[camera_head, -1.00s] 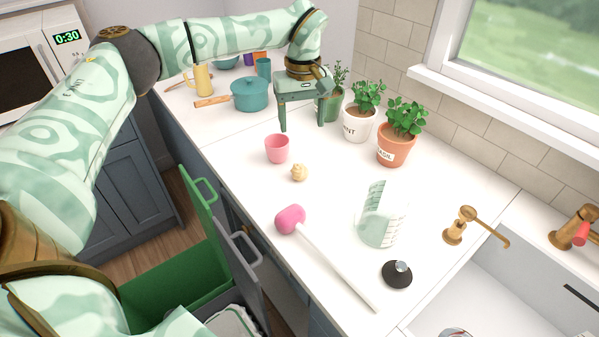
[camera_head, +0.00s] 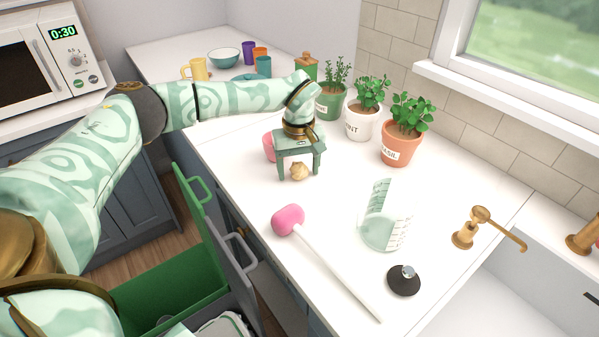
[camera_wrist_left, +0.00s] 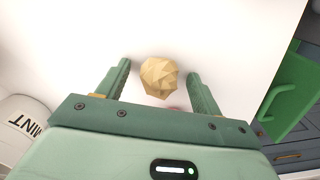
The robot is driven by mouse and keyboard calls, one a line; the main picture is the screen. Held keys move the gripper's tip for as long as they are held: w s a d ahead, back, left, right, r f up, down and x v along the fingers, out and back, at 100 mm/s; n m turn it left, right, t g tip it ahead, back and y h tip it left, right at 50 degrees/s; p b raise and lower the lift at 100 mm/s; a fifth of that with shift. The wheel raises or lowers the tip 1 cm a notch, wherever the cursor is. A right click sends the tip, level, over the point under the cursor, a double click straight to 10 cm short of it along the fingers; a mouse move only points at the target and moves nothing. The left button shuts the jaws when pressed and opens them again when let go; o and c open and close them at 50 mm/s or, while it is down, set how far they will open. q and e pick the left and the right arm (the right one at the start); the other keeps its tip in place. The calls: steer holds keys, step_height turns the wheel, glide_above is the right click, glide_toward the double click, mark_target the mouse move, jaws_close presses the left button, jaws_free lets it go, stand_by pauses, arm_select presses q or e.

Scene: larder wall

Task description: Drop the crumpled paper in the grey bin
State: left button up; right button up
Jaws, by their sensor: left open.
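The crumpled paper (camera_head: 299,171) is a small beige, faceted ball on the white counter. In the left wrist view the crumpled paper (camera_wrist_left: 159,77) lies between the fingertips, with a gap on each side. My left gripper (camera_head: 298,176) is open, pointing down around the paper, and its fingers (camera_wrist_left: 159,70) do not visibly touch it. The grey bin (camera_head: 238,282) is at the bottom, beside the green bin (camera_head: 180,290), below counter level; its inside is mostly cut off, with something white at its top. My right gripper is not in view.
A pink cup (camera_head: 268,147) stands close behind my left gripper. A pink-headed mallet (camera_head: 289,219), a glass measuring jug (camera_head: 383,225) and a black stopper (camera_head: 404,281) are nearer. Potted herbs (camera_head: 362,122) line the wall.

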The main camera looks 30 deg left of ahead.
arm_select(q)
steer(key=shift+r, duration=0.15)
steer(key=c, duration=1.1)
